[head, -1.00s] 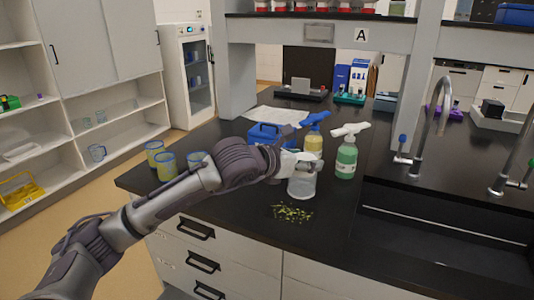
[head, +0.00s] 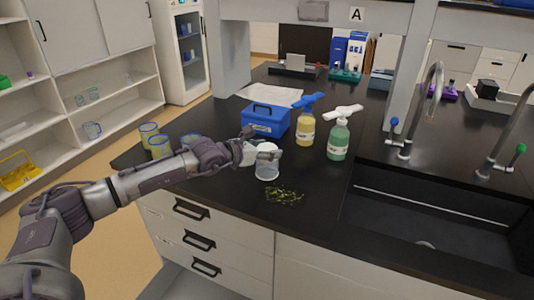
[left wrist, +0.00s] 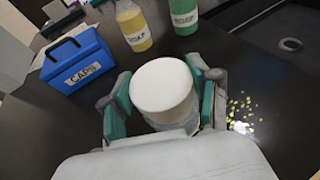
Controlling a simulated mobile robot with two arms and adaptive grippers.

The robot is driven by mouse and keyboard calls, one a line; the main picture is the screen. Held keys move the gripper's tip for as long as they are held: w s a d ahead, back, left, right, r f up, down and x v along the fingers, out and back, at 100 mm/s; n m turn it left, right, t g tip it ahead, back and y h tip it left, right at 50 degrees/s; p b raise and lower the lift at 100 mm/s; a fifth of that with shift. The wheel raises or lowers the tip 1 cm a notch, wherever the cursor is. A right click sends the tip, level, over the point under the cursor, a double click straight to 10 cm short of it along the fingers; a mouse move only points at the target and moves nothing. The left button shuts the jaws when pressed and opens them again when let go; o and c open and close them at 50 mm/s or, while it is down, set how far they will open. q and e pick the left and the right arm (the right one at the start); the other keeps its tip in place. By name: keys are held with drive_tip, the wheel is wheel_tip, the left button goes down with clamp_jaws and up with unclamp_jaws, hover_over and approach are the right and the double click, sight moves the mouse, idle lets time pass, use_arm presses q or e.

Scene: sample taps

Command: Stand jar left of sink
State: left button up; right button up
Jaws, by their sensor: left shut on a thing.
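The jar (head: 267,168) is clear with a white lid. It is upright on or just above the black bench, left of the sink; I cannot tell whether its base touches. My left gripper (head: 264,154) is shut on the jar, coming in from the left. In the left wrist view the jar's white lid (left wrist: 161,84) sits between the teal finger pads of the left gripper (left wrist: 164,97). The sink (head: 430,215) is a dark basin at the right. My right gripper is not in view.
A blue caps box (head: 265,120), a yellow soap bottle (head: 305,130) and a green soap bottle (head: 338,140) stand behind the jar. Green-yellow bits (head: 284,194) lie in front of it. Yellow-blue cups (head: 160,146) stand at the left edge. Bench between bits and sink is clear.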

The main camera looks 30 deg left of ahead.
use_arm(q)
wheel_tip(320, 180, down, 2)
drive_tip(key=shift+f, duration=0.45)
drive_tip(key=o, duration=1.4)
drive_tip(key=shift+r, duration=0.1)
drive_tip(key=shift+r, duration=0.1)
drive_tip(key=shift+s, duration=0.1)
drive_tip(key=b+v, duration=0.3)
drive_tip(key=v, duration=0.8)
drive_tip(key=shift+s+r, duration=0.2)
drive_tip(key=shift+s, duration=0.1)
